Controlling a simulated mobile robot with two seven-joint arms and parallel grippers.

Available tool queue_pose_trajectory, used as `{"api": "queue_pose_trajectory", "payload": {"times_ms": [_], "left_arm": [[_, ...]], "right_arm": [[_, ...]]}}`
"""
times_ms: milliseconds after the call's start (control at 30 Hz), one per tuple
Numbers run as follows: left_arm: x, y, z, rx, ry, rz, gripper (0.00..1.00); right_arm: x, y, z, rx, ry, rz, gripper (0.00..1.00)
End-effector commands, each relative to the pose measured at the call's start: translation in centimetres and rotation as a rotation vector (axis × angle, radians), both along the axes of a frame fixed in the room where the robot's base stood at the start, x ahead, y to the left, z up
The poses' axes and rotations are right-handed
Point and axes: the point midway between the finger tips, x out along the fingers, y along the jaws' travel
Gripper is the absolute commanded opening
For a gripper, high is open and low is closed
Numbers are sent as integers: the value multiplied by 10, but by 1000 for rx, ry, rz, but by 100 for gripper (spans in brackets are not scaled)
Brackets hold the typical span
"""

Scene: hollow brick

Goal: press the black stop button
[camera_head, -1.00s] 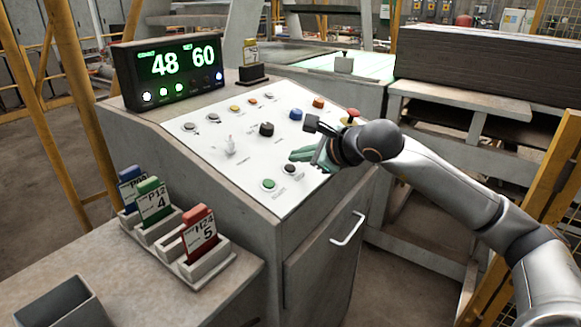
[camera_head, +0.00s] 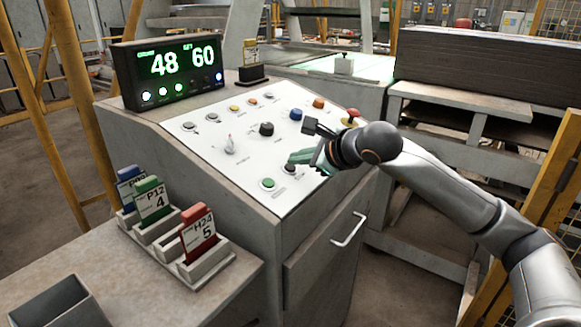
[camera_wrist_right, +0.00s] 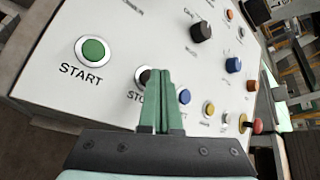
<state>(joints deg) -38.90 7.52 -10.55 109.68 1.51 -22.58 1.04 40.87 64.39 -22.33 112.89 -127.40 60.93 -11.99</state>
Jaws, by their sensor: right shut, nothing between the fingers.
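The black stop button (camera_head: 289,168) is on the white sloped control panel, just right of the green start button (camera_head: 268,184). In the right wrist view the stop button (camera_wrist_right: 143,76) is partly hidden behind my fingertips, and its label is half covered. My right gripper (camera_head: 292,159) is shut and empty, with its green fingers over the stop button. The fingertips also show in the right wrist view (camera_wrist_right: 160,72). I cannot tell whether they touch the button. My left gripper is in neither view.
A black rotary knob (camera_head: 266,129), a toggle switch (camera_head: 230,145) and several coloured buttons share the panel. A red mushroom button (camera_head: 353,115) is near its right edge. A display (camera_head: 170,72) reads 48 and 60. Tagged cards in holders (camera_head: 205,262) stand at front left.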

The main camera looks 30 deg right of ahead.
Motion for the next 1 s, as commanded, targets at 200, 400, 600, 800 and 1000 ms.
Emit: {"api": "queue_pose_trajectory", "payload": {"times_ms": [200,400,600,800,1000], "left_arm": [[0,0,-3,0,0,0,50],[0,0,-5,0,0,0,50],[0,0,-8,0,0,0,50],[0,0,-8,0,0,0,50],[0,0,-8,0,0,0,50]], "right_arm": [[1,0,-3,0,0,0,0],[1,1,-5,0,0,0,0],[2,1,-7,0,0,0,0],[2,1,-8,0,1,0,0],[2,1,-8,-1,2,0,0]]}}
